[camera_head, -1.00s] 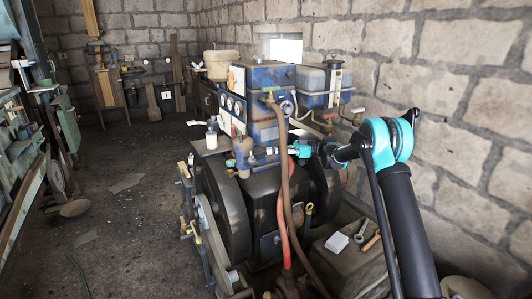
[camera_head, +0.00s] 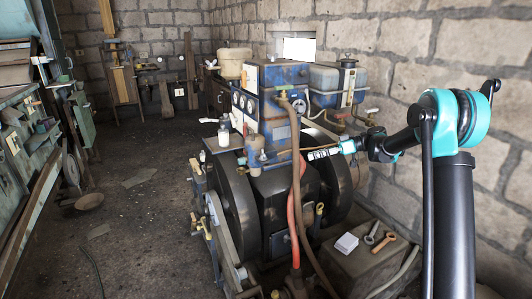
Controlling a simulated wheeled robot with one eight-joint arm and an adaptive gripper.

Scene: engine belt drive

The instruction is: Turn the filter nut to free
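The blue engine block (camera_head: 275,115) with gauges stands in the middle of the head view. A small brownish bowl-shaped fitting (camera_head: 255,150), perhaps the filter, sits on its front side. I cannot make out the filter nut at this size. My gripper (camera_head: 318,155) is at the end of my arm, right of the fitting and apart from it, pointing left. It appears just right of the upright brown hose, near the black flywheel housing. Its fingers are too small to tell whether they are open or shut.
A brown hose (camera_head: 298,180) and a red hose (camera_head: 291,215) run down the engine's front. A grey box (camera_head: 350,262) at lower right bears a white block and wrenches (camera_head: 379,243). A blue tank (camera_head: 333,86) stands behind. The floor at left is mostly clear.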

